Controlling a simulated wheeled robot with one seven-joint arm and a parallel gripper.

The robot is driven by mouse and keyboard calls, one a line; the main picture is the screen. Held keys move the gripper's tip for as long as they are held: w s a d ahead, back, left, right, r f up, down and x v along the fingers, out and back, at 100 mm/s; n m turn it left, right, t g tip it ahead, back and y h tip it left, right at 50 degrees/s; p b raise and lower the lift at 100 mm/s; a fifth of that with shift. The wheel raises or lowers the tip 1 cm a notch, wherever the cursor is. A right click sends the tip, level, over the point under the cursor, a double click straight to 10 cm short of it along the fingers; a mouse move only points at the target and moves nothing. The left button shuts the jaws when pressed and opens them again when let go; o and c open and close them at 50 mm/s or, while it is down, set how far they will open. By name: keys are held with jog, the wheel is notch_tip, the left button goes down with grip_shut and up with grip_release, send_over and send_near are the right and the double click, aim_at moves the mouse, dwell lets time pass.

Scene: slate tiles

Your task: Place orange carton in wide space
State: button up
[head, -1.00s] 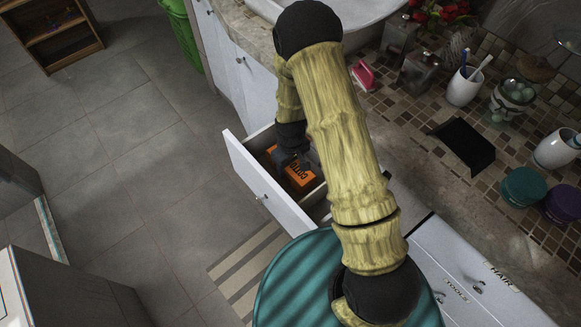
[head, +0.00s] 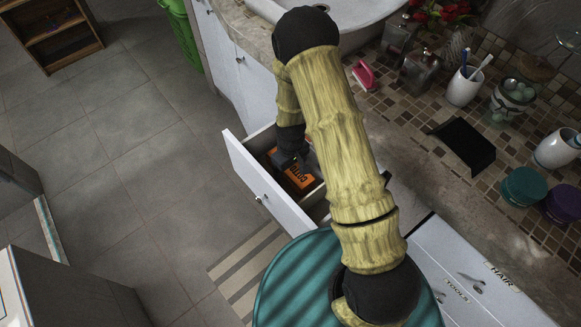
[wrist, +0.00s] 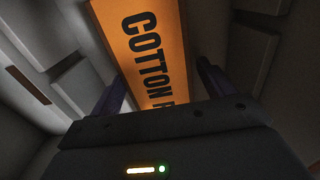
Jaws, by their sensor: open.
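The orange carton (head: 299,178), marked with dark lettering, lies inside the open drawer (head: 263,194) below the counter. In the wrist view the carton (wrist: 150,45) reads "COTTON" and lies between the two fingers. My gripper (head: 291,161) is down at the drawer, just over the carton, and partly hides it. The wrist view shows my gripper (wrist: 163,88) open, with one finger on each side of the carton. I cannot tell whether the fingers touch it.
In the wrist view, grey dividers (wrist: 85,87) split the drawer into compartments. The counter (head: 420,183) holds a dark tray (head: 463,143), a toothbrush cup (head: 464,88), jars and a pink-and-white item (head: 364,76). A teal round surface (head: 295,285) is in front.

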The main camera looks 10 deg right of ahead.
notch_tip(320, 180, up, 12)
dwell(0.5)
dwell(0.3)
jog(key=s+d+r+m+t, duration=0.1)
jog(key=s+d+r+m, duration=0.2)
jog(key=s+r, duration=0.3)
jog(key=s+d+r+m+t, duration=0.1)
jog(key=s+d+r+m, duration=0.2)
jog(key=s+d+r, duration=0.3)
notch_tip(320, 180, up, 3)
jog(key=shift+s+d+r+m+t, duration=0.1)
jog(key=shift+s+d+m+t, duration=0.05)
jog(key=shift+d+m+t, duration=0.2)
jog(key=shift+a, duration=0.1)
dwell(0.5)
